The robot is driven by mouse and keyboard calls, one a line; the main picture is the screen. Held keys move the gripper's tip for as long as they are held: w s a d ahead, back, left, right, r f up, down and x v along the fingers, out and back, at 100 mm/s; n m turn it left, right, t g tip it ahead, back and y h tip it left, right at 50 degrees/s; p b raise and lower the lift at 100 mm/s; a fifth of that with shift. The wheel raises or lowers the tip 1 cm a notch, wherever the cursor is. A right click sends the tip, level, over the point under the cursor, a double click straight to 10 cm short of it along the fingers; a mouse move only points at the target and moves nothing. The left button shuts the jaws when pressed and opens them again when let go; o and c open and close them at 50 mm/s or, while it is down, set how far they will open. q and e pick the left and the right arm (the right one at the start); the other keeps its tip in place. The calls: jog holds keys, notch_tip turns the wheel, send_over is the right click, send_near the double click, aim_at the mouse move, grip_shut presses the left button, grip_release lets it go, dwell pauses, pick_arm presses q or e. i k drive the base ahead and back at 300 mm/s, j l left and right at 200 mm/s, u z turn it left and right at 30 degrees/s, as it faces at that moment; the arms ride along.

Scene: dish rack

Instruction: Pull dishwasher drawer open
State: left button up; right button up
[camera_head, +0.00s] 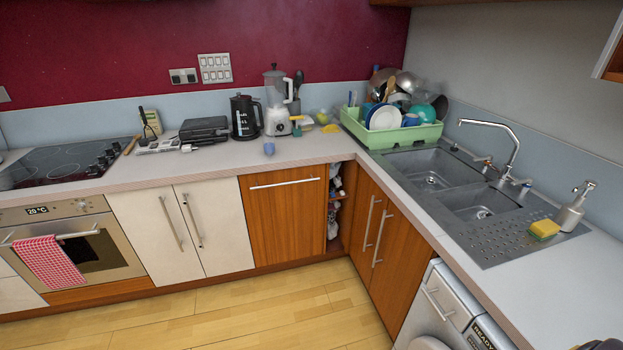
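A wooden front panel (284,220) with a long horizontal metal handle (285,183) stands under the counter in the middle, and it is shut. A white appliance (462,306) with a dark strip marked "READY" stands under the counter at lower right. A small drawer front with a handle (437,304) shows on it and looks shut. I cannot tell from this view which of the two is the dishwasher. No dishwasher rack shows. Neither of my grippers is in the head view.
The wooden floor (240,315) before the cabinets is clear. An oven (95,255) with a red checked towel (50,262) is at left. Two wooden doors (375,235) with vertical handles adjoin the white appliance. A green dish rack (385,135) with dishes stands beside the sink (432,168).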

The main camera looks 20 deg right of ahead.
aim_at(284, 209)
jog(key=i+l+z, duration=0.1)
jog(key=i+z, duration=0.15)
jog(key=z, duration=0.15)
jog(key=i+z, duration=0.6)
jog(key=z, duration=0.15)
